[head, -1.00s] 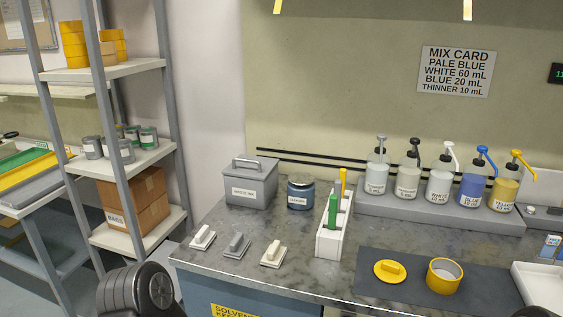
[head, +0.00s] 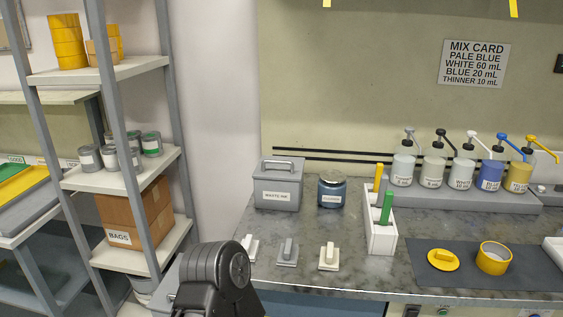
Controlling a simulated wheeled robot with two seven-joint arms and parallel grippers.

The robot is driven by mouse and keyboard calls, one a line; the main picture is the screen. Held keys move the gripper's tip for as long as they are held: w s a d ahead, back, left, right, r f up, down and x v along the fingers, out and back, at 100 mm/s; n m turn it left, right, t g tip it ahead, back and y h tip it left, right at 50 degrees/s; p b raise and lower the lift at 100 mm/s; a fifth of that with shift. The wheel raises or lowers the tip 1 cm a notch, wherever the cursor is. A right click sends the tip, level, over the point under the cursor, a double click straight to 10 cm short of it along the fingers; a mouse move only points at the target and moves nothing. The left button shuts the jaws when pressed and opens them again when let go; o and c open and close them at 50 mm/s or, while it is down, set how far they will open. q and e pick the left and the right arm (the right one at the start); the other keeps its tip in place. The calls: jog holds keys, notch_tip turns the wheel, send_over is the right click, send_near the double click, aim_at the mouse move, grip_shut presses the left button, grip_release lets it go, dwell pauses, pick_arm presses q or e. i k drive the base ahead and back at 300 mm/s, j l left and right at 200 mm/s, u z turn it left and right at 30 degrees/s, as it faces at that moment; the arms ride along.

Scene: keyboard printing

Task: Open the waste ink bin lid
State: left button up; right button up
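The waste ink bin (head: 278,194) is a grey box with a white label, standing at the left end of the counter against the wall. Its lid (head: 281,167) is closed and has a raised bar handle on top. A dark part of my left arm shows at the bottom, in front of the counter's left end and well short of the bin. No gripper fingers are in view on either side.
A blue jar (head: 332,190) stands just right of the bin. Several small handled blocks lie along the counter front, such as the cream one (head: 329,257). A white rack (head: 381,226) stands farther right. A shelf unit (head: 127,182) stands left.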

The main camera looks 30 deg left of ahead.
aim_at(269, 167)
jog(key=k+j, duration=0.1)
jog(key=j, duration=0.3)
jog(key=k+j, duration=0.1)
jog(key=j, duration=0.35)
jog(key=k+j+z, duration=0.1)
jog(key=j, duration=0.3)
jog(key=k+j, duration=0.15)
jog(key=j, duration=0.3)
jog(key=k+j, duration=0.1)
jog(key=j, duration=0.3)
jog(key=k+j+z, duration=0.1)
jog(key=j, duration=0.3)
